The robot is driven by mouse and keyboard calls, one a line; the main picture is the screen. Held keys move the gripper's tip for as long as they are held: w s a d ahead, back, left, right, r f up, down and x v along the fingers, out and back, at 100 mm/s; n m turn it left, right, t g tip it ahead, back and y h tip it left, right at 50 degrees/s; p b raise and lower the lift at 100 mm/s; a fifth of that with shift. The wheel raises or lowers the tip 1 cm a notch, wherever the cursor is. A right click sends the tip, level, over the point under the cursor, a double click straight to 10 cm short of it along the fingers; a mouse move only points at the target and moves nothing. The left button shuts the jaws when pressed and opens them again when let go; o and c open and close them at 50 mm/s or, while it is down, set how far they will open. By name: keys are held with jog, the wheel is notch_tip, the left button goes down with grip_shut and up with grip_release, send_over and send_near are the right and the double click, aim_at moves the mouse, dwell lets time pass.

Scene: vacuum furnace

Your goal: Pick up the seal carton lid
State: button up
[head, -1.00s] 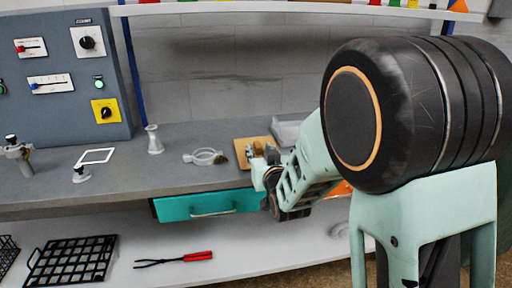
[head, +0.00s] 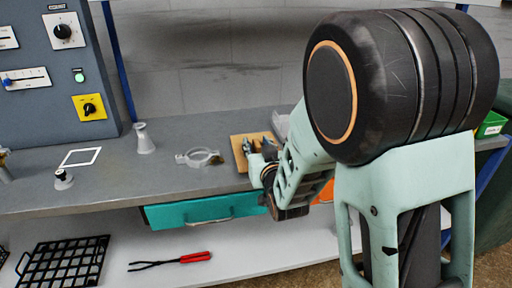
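A tan, flat-looking piece (head: 238,151) lies on the grey bench beside and partly behind my gripper. It may be the seal carton or its lid; I cannot tell which. My gripper (head: 257,154) is small and partly hidden by my own arm. It is over or against the tan piece's right side, and whether they touch is unclear. The finger gap cannot be made out. A pale grey box-like thing (head: 281,124) stands just behind, mostly covered by my arm.
A clear ring-shaped clamp (head: 200,158) lies left of the tan piece. A white flanged tube (head: 144,139) and a dark-topped knob piece (head: 63,179) stand further left. Below are a teal drawer (head: 205,210), red-handled tongs (head: 170,261) and a black grid rack (head: 65,265). A green bin (head: 492,124) is at right.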

jog(key=shift+s, duration=0.1)
grip_shut()
dwell(0.3)
